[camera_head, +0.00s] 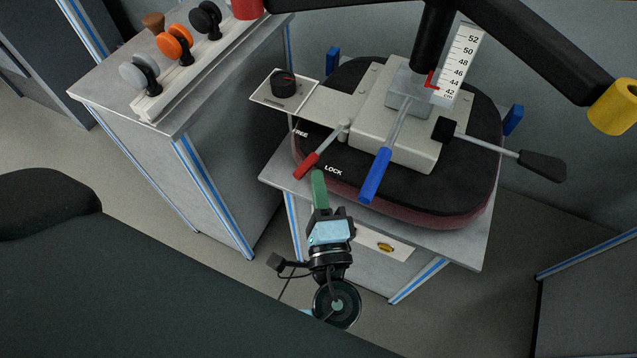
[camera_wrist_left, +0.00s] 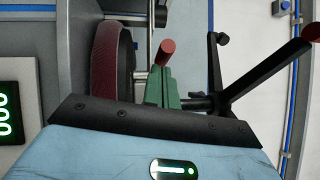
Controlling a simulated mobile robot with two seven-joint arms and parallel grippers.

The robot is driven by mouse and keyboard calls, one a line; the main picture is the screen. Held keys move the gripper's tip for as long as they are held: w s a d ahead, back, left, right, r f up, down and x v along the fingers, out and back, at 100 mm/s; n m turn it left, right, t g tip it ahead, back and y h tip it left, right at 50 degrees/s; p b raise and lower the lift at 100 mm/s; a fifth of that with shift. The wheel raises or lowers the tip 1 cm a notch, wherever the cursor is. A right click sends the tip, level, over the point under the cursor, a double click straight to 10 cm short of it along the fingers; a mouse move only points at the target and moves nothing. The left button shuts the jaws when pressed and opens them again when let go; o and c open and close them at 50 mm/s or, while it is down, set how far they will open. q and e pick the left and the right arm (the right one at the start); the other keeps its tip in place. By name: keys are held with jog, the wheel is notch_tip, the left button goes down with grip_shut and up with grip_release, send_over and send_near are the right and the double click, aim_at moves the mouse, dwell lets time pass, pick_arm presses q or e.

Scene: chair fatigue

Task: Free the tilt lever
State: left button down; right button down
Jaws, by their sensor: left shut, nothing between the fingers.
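The chair seat (camera_head: 460,195) lies upside down on a small grey table, its grey mechanism plate (camera_head: 415,135) on top. My right gripper is not in view.
A blue-handled lever (camera_head: 375,177) stands close right of the fingers. A black paddle lever (camera_head: 541,165) sticks out right. A scale (camera_head: 460,62) stands by the black column. A black knob (camera_head: 284,84) sits on a plate.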

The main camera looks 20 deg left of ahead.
pick_arm(q)
jog(key=shift+a+r+m+t+h+p, duration=0.1)
jog(key=shift+a+m+t+h+p, duration=0.4)
jog(key=shift+a+h, duration=0.3)
jog(key=a+m+h, duration=0.1)
jog(key=h, duration=0.1)
jog(key=a+m+t+h, duration=0.1)
jog(key=a+m+h, duration=0.1)
jog(key=w+a+m+h, duration=0.1)
jog(key=a+h, duration=0.1)
jog(key=shift+a+t+h, duration=0.1)
jog(key=shift+t+h, duration=0.3)
jog(key=shift+w+a+m+h, duration=0.2)
jog(key=shift+a+m+h, duration=0.2)
jog(key=shift+h, duration=0.1)
jog(key=shift+w+a+b, duration=0.3)
jog(key=shift+a+b, duration=0.05)
jog(key=shift+b, duration=0.05)
jog(key=shift+w+a, duration=0.2)
jog(key=shift+a, duration=0.15)
jog(key=shift+a, duration=0.1)
